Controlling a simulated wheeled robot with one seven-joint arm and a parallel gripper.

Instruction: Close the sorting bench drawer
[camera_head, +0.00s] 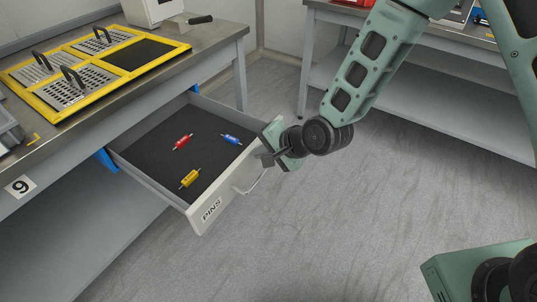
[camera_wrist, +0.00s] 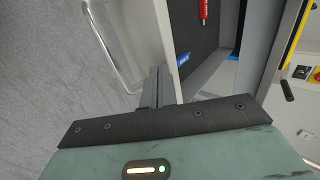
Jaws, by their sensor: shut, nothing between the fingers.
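The sorting bench drawer (camera_head: 207,207), labelled PINS, stands pulled out from under the bench. Its white front also shows in the wrist view (camera_wrist: 140,40). A red pin (camera_head: 182,142), a blue pin (camera_head: 231,139) and a yellow pin (camera_head: 190,178) lie on its dark floor. A bar handle (camera_head: 250,183) sits on the outer face of the front. My gripper (camera_head: 262,156) is shut and empty, at the right end of the drawer front, close to it. In the wrist view the shut fingers (camera_wrist: 158,80) reach the front; I cannot tell whether they touch it.
The bench (camera_head: 95,113) carries a yellow-framed tray rack (camera_head: 188,45) and a dark-handled tool (camera_head: 200,20). A second bench (camera_head: 400,75) stands at the back right. The grey floor (camera_head: 300,230) before the drawer is clear.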

